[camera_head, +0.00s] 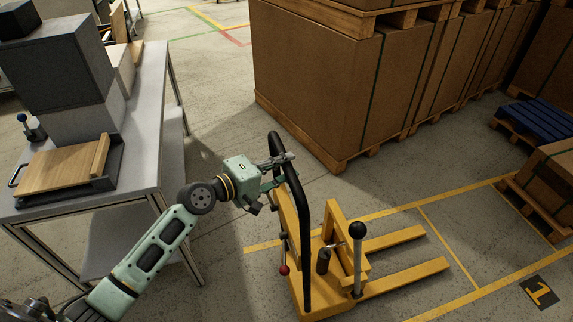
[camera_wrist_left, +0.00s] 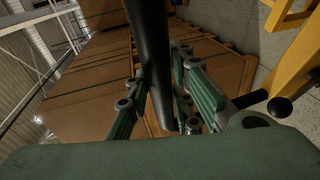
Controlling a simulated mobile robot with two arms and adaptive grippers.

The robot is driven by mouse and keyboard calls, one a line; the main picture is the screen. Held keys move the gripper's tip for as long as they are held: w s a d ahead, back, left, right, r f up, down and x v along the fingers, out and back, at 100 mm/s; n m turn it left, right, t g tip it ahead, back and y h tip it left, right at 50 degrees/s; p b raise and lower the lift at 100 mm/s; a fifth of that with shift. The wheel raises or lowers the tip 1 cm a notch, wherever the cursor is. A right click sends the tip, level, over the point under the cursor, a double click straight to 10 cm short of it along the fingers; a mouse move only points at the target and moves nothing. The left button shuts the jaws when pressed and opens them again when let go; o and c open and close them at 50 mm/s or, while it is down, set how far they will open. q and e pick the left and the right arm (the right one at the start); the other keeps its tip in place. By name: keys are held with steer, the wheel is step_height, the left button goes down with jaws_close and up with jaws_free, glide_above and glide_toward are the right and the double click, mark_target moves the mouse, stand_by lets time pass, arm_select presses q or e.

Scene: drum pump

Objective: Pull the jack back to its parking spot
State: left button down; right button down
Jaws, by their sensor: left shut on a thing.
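The yellow jack (camera_head: 332,262) stands on the concrete floor in the head view, its two forks pointing right over the yellow floor lines. Its black curved handle (camera_head: 303,235) rises on the near left side. My left gripper (camera_head: 284,166) is shut on the upper part of this handle. In the left wrist view the black handle bar (camera_wrist_left: 153,70) runs between the green fingers of my left gripper (camera_wrist_left: 170,105). A black-knobbed lever (camera_head: 357,245) stands upright on the jack. A red-knobbed lever (camera_head: 284,268) shows beside the handle. My right gripper is out of view.
A grey table (camera_head: 150,130) with a wooden board and grey boxes stands at left. Large cartons on pallets (camera_head: 330,90) stand behind the jack. A blue pallet (camera_head: 540,120) lies at right. Yellow lines and a black floor marker (camera_head: 539,292) mark the floor. Bare floor lies between table and jack.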

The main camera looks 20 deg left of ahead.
arm_select(q)
steer(key=shift+a, duration=0.15)
steer(key=c, duration=1.5)
jaws_free()
steer(key=shift+a+f, duration=0.1)
steer(key=shift+c, duration=0.2)
steer(key=v, duration=1.2)
